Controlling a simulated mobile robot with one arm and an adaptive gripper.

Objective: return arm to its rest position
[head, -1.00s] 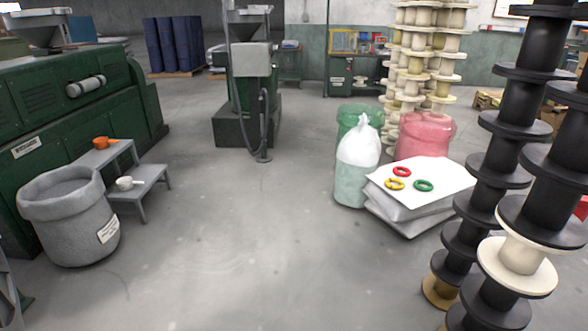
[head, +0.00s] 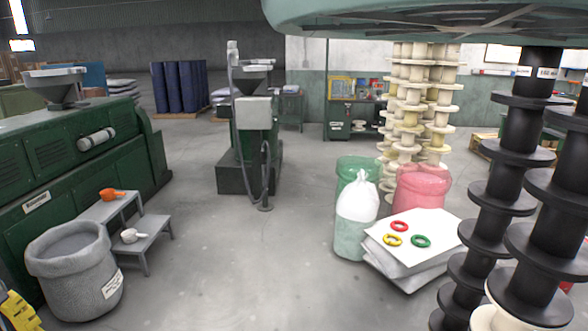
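My arm and gripper do not show in the head view, so the arm's pose and the fingers are hidden from me. The task names no other object.
Black spool stacks (head: 488,200) stand close at right. Bags with a white sheet (head: 440,228) and three rings lie beside a pink sack (head: 422,190). A grey sack (head: 75,275) and a step stand (head: 150,235) are at left. A teal object (head: 420,14) hangs overhead. The middle floor (head: 215,265) is clear.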

